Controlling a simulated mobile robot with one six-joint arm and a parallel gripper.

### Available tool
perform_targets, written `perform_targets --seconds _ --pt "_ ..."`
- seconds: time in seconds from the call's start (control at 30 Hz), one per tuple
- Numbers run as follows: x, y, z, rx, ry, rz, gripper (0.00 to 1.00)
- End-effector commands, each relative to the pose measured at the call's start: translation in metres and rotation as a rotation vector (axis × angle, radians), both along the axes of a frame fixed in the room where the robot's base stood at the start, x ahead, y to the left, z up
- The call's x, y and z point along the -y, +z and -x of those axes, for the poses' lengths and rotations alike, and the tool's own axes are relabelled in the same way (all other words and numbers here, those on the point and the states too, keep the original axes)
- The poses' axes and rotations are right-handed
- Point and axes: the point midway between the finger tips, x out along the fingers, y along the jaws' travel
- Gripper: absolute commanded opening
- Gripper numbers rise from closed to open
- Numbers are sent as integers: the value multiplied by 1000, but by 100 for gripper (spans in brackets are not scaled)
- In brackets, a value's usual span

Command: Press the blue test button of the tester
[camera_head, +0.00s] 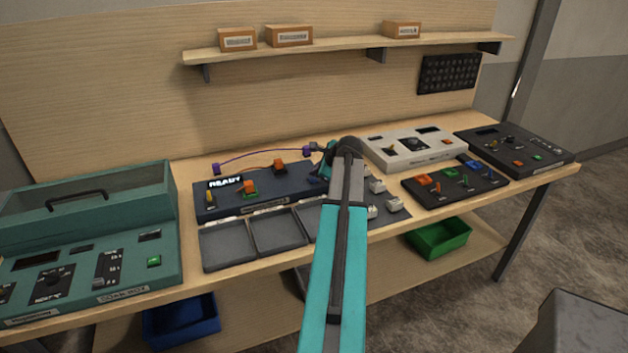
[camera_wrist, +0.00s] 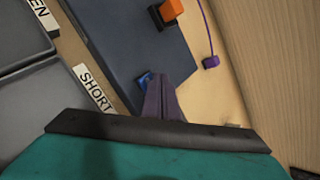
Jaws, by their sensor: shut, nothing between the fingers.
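The tester is a dark blue-grey box (camera_head: 225,209) on the bench, with a lit READY display (camera_head: 225,182) and orange parts (camera_head: 249,188) on top. In the wrist view its panel (camera_wrist: 125,45) fills the upper middle. The blue test button (camera_wrist: 144,79) shows at the panel's lower edge, right at the tip of my gripper (camera_wrist: 156,82) and partly hidden by it. My gripper is shut and empty. I cannot tell whether it touches the button. In the head view my arm hides the right end of the tester.
Grey sorting trays (camera_head: 228,243) stand in front of the tester; the wrist view shows a SHORT label (camera_wrist: 95,88). A purple wire (camera_head: 262,153) lies behind it. A teal case (camera_head: 150,255) stands left, a white console (camera_head: 395,158) and a dark switch panel (camera_head: 490,186) right.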

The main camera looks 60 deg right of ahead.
Motion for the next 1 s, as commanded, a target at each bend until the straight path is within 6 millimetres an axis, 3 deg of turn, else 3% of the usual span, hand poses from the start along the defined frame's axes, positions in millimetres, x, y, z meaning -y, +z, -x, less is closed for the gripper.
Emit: perform_targets --seconds 1.0 --pt "0 -10 -1 0 0 0 0"
